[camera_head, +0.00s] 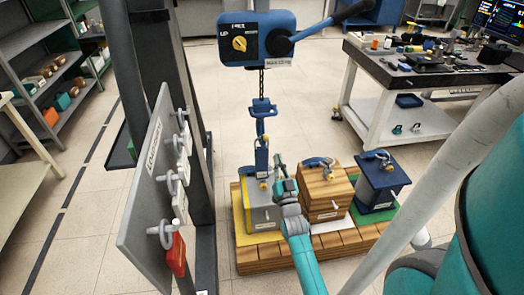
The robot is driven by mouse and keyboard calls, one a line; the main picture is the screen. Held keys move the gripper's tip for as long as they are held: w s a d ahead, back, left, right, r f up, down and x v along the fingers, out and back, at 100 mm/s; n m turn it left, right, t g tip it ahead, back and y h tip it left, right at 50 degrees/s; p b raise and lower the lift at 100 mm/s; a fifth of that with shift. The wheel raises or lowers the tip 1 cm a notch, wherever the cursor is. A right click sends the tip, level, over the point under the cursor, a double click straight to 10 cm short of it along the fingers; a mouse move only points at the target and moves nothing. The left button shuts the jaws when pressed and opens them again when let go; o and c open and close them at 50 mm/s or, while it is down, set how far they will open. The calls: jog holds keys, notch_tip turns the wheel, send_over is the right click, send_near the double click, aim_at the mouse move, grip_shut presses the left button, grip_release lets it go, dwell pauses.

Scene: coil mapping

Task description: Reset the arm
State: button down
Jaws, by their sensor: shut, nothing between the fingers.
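My teal arm reaches up from the bottom of the camera_head view. My gripper (280,172) is at its end, small in the picture, beside the upper right of the grey block (263,214). It looks shut and empty. The blue hook block (262,151) hangs on a chain (262,84) directly above the grey block, and its lower end seems to meet the block's top. Whether it is hooked there, I cannot tell. The blue hoist (257,40) with a yellow knob (239,43) labelled "UP" is at the top.
The wooden pallet (300,252) also bears a wooden crate (324,195) and a dark blue block (381,186), each with a handle or shackle on top. A grey board (145,200) with shackles and a red tag (176,255) stands left. A cluttered workbench (375,75) is back right. Floor between is clear.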

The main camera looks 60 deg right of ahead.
jog(key=s+a+f+n+y, duration=0.2)
jog(key=s+a+y, duration=0.1)
jog(key=a, duration=0.6)
jog(key=s+a+f+n+t+y, duration=0.1)
jog(key=s+a+f+y, duration=0.1)
jog(key=a, duration=0.6)
jog(key=s+a+f+n+y, duration=0.2)
jog(key=s+a+y, duration=0.1)
jog(key=a, duration=0.6)
jog(key=s+a+r+n+g+y, duration=0.1)
jog(key=s+a+r+n+y, duration=0.2)
jog(key=s+a, duration=0.4)
jog(key=s+a+r+n+g+y, duration=0.1)
jog(key=s+a+r+n+y, duration=0.2)
jog(key=s, duration=0.7)
jog(key=a+y, duration=0.2)
jog(key=a, duration=0.2)
jog(key=shift+s+a, duration=0.3)
jog(key=shift+s, duration=0.05)
